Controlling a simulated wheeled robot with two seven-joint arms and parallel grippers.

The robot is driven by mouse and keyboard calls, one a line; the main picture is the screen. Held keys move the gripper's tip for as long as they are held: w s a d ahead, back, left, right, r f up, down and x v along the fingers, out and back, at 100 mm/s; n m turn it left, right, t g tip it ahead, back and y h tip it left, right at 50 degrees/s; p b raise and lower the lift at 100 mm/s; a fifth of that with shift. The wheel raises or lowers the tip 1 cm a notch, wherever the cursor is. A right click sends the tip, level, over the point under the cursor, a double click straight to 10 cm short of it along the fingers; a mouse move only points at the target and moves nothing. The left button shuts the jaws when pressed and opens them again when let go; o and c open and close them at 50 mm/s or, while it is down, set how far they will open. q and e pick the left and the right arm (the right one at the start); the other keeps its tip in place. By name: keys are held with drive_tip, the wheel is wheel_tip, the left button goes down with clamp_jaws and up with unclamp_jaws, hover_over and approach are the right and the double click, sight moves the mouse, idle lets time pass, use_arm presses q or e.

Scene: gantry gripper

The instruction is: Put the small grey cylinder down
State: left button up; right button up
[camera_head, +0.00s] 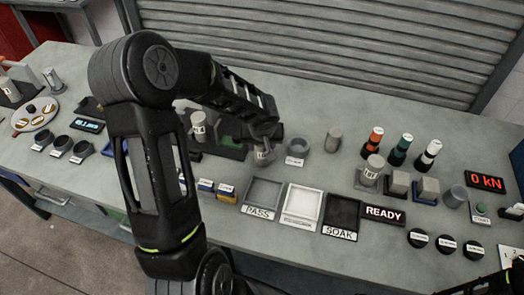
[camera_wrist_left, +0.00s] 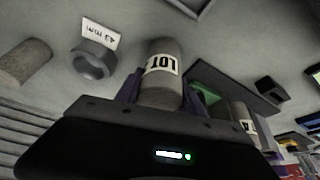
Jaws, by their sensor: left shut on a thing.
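My left gripper (camera_head: 263,146) reaches over the middle of the bench from the left. It is shut on a small grey cylinder (camera_wrist_left: 165,75) with a white LOT label, which stands between the two purple fingers in the left wrist view. In the head view the held cylinder (camera_head: 263,156) is partly covered by the gripper. Whether its base touches the bench I cannot tell. Another labelled grey cylinder (camera_head: 199,127) stands to the left, near a dark tray with green inside (camera_head: 231,143).
A round grey holder (camera_head: 297,147) with a 43 mm tag and a plain cylinder (camera_head: 333,139) stand to the right. PASS (camera_head: 262,192), white (camera_head: 301,202) and SOAK (camera_head: 342,212) trays lie in front. Several bottles, blocks and a 0 kN display (camera_head: 486,181) fill the right side.

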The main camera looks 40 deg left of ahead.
use_arm(q)
clamp_jaws()
wheel_tip(320, 180, up, 10)
drive_tip(key=shift+r, duration=0.1)
idle(0.7)
idle(0.4)
